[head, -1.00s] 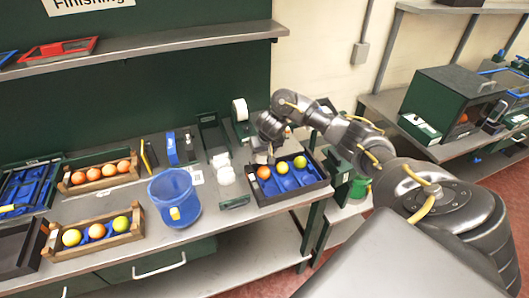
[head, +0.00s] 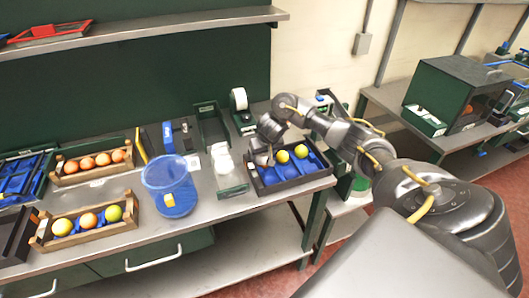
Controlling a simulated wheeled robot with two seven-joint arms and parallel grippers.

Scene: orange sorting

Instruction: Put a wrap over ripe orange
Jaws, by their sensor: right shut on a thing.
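My right gripper (head: 263,158) is at the left end of a black tray with blue cups (head: 285,183). It is shut on what looks like a pale wrap, small and hard to make out, where the orange fruit sat. That fruit is hidden now. Two yellow fruits, a near one (head: 283,156) and one to its right (head: 301,151), sit uncovered in the same tray. White wraps (head: 223,162) stand in a holder just left of the tray. My left gripper is not in view.
A clear blue bucket (head: 168,178) stands mid-bench. Left of it are a wooden crate of oranges (head: 92,177) and another with mixed fruit (head: 87,240). A tape dispenser (head: 240,103) stands behind the tray. A shelf (head: 150,36) hangs above.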

